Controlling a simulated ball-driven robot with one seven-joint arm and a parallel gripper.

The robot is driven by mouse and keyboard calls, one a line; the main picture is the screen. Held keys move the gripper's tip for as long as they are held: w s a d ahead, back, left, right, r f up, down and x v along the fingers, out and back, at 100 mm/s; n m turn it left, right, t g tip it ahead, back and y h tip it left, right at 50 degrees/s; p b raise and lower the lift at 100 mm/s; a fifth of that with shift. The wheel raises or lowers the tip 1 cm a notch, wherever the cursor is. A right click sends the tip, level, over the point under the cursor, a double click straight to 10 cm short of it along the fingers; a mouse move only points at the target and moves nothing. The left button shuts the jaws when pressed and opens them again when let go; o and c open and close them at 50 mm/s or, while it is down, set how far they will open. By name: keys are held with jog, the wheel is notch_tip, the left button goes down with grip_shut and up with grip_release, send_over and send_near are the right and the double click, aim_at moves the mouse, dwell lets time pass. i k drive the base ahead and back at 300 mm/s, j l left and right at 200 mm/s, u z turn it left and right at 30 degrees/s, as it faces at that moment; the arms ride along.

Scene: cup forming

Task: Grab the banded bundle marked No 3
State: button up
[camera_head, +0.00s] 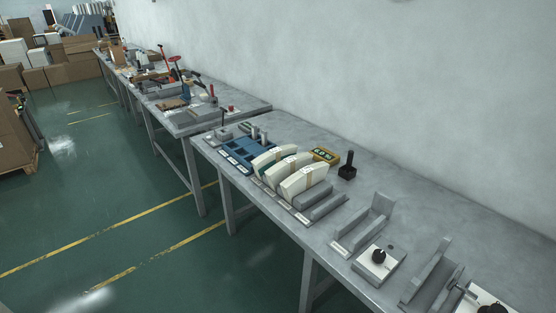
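Three cream, fan-shaped bundles stand side by side in grey holders on the near workbench, each with a tan band across its middle. The far one (268,158) is beside a blue rack, the second (284,168) is in the middle, and the third (298,184) is nearest me. Small white labels lie along the front of the holders, too small to read, so I cannot tell which bundle is No 3. My gripper is not in view.
The grey workbench (375,182) runs along a white wall. A blue compartment rack (237,155) stands left of the bundles, a yellow-framed display (326,155) and a black stamp-like tool (347,167) behind them. An empty grey slot (328,208) and several fixtures are to the right. The green floor in front is open.

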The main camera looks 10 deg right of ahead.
aim_at(276, 175)
jog(key=i+j, duration=0.35)
jog(key=i+j+z, duration=0.15)
jog(key=i+j, duration=0.25)
jog(key=j, duration=0.15)
jog(key=i+j, duration=0.35)
jog(key=j, duration=0.15)
jog(key=i+j+z, duration=0.15)
jog(key=i+j, duration=0.2)
jog(key=j, duration=0.15)
